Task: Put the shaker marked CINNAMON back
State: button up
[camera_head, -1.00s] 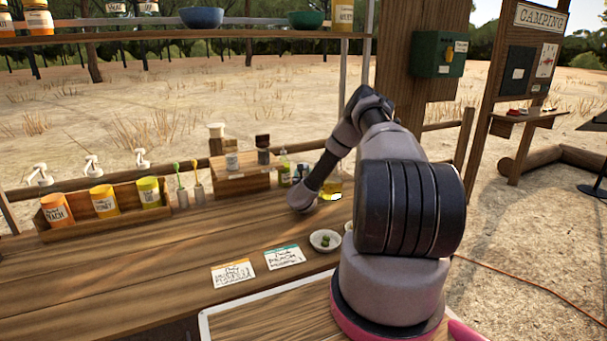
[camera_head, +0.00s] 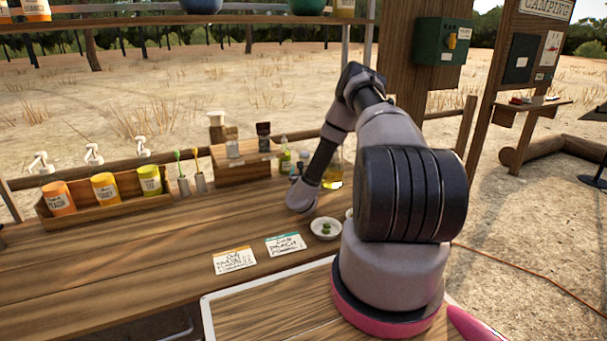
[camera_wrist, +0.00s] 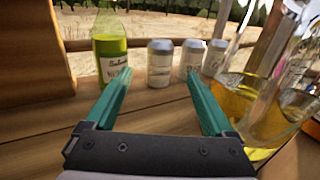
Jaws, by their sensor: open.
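My gripper (camera_wrist: 160,115) is open in the wrist view, its two green fingers apart with nothing between the tips. Beyond them, on the wooden counter, stand several small grey-capped shakers with pale labels: one (camera_wrist: 160,63) is straight ahead between the fingers, another (camera_wrist: 191,60) is to its right, and a third (camera_wrist: 215,58) is partly hidden by a glass jug. I cannot read the labels, so I cannot tell which is CINNAMON. My gripper's fingers are hidden there behind my arm.
A green bottle (camera_wrist: 110,48) stands close left of the fingers. The glass jug (camera_wrist: 262,108) of amber liquid is close on the right. A dark-topped container (camera_head: 263,137) stands on the wooden stand. A white dish (camera_head: 325,229) and two cards (camera_head: 234,260) lie in front.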

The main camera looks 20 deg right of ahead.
jog(key=shift+v, duration=1.7)
